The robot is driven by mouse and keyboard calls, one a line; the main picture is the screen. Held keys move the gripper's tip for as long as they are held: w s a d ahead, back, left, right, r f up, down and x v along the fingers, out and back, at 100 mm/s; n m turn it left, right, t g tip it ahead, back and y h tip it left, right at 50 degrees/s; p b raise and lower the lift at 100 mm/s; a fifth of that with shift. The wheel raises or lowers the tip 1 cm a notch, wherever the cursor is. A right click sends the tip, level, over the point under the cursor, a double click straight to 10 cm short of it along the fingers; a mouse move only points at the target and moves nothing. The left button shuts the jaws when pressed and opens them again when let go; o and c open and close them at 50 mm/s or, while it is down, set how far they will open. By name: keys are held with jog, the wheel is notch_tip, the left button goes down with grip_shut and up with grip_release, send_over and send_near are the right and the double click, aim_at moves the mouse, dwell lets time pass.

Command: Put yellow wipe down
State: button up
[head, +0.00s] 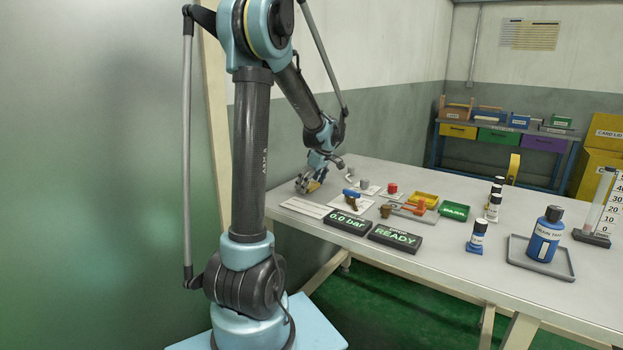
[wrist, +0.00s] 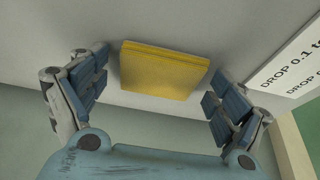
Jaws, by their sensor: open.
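The yellow wipe (wrist: 164,70) is a folded flat yellow pad that lies between my gripper's fingers in the wrist view. Bare table shows on both sides of it, and the fingers do not touch it. My gripper (wrist: 155,90) is open, with one blue-padded finger at each side of the wipe. In the head view my gripper (head: 309,185) is low over the far left end of the table (head: 460,195). A bit of yellow shows at its fingers there, and the rest of the wipe is hidden.
A white printed card (head: 303,207) lies close by my gripper. The table's edge is near.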

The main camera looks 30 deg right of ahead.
jog(key=shift+r, duration=0.3)
jog(key=v, duration=1.7)
jog(key=s+a+f+m+g, duration=0.1)
jog(key=a+f, duration=0.1)
jog(key=a, duration=1.1)
jog(key=s+a+f+m+g, duration=0.1)
jog(key=a+f, duration=0.2)
jog(key=a, duration=1.1)
jog(key=s+a+f+m+h, duration=0.1)
jog(key=s+a+f+m, duration=0.1)
jog(key=s+a+f, duration=1.2)
jog(key=shift+s+a+f+h, duration=0.4)
jog(key=shift+a+f, duration=0.45)
jog(key=shift+a, duration=0.4)
